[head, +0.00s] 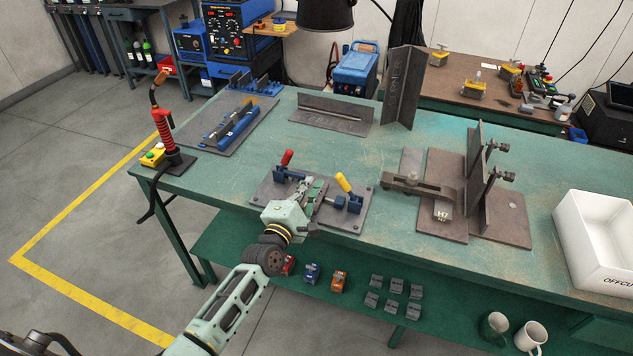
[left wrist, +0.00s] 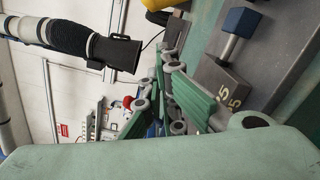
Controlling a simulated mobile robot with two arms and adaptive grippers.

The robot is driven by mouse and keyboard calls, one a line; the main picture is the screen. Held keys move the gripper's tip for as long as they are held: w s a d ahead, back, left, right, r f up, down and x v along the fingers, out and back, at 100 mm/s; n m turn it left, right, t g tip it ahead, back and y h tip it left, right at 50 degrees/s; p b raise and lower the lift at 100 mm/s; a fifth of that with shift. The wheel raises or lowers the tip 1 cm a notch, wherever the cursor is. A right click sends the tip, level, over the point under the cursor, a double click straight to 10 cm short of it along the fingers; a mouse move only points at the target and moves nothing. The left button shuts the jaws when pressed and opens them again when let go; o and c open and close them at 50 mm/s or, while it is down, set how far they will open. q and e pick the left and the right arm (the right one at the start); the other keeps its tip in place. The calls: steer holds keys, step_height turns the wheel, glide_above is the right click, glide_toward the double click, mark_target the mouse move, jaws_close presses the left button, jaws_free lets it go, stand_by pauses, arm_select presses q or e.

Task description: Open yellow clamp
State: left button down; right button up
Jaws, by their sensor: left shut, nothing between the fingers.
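The yellow clamp has a yellow-tipped handle (head: 343,181) standing up at a tilt from a blue body (head: 355,203). It sits on the right part of a dark fixture plate (head: 350,221) at the bench's front edge. A matching red-handled clamp (head: 287,159) is on the plate's left part. My left gripper (head: 318,187) is shut and empty over the plate, between the clamps and just left of the yellow handle. Whether it touches anything is unclear. Its green fingers (left wrist: 172,95) fill the middle of the left wrist view. My right gripper is not in view.
A welded bracket assembly (head: 484,190) stands right of the clamps, with a white bin (head: 600,235) beyond. An upright angle piece (head: 403,88) and a flat plate (head: 332,113) are behind. A red torch (head: 163,125) is at the left corner. Bare bench (head: 275,135) lies behind the clamps.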

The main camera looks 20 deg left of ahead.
mark_target(347, 188)
arm_select(q)
steer(key=shift+d+r+p, duration=0.2)
steer(key=shift+d+r, duration=0.1)
steer(key=shift+d, duration=0.2)
steer(key=shift+d+r+p, duration=0.15)
steer(key=shift+d+r, duration=0.15)
steer(key=shift+d, duration=0.4)
steer(key=shift+w, duration=0.1)
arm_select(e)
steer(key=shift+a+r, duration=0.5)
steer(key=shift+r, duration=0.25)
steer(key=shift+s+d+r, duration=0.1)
arm_select(q)
steer(key=shift+d+r, duration=0.1)
steer(key=shift+r, duration=0.1)
steer(key=shift+d+r+m+p, duration=0.1)
steer(key=shift+m+p, duration=0.2)
steer(key=shift+p, duration=0.1)
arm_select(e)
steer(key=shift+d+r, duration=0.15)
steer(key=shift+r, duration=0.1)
